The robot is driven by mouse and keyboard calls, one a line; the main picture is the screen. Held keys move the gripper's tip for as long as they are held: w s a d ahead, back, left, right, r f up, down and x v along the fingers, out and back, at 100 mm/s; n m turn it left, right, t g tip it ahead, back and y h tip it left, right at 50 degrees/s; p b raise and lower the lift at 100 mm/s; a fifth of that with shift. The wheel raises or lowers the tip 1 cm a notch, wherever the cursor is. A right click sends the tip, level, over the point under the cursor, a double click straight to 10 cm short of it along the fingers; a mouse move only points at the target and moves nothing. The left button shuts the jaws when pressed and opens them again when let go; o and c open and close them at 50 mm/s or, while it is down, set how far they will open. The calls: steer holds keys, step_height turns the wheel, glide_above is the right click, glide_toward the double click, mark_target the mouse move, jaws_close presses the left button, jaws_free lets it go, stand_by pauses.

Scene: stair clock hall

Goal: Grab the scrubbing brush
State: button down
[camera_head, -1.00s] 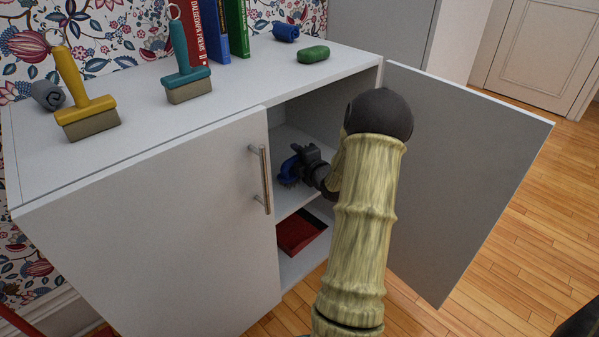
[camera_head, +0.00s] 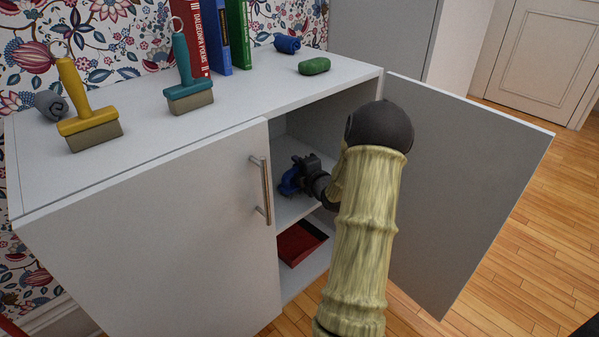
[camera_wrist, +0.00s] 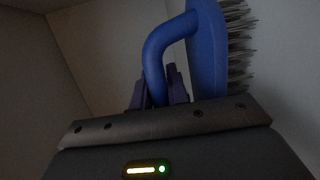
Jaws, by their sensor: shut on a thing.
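The blue scrubbing brush (camera_wrist: 208,48) has a looped handle and grey bristles, which point right in the wrist view. It also shows in the head view (camera_head: 290,182), inside the open right half of the cabinet, at the middle shelf. My gripper (camera_wrist: 158,92) is shut on the brush's handle. In the head view my gripper (camera_head: 304,172) is dark and reaches in through the open doorway, partly hiding the brush. I cannot tell whether the brush touches the shelf.
The cabinet's right door (camera_head: 455,190) stands open beside my arm; the left door (camera_head: 150,230) is shut.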

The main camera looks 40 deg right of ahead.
step_height(320, 180, up, 10)
steer(key=p, duration=0.5)
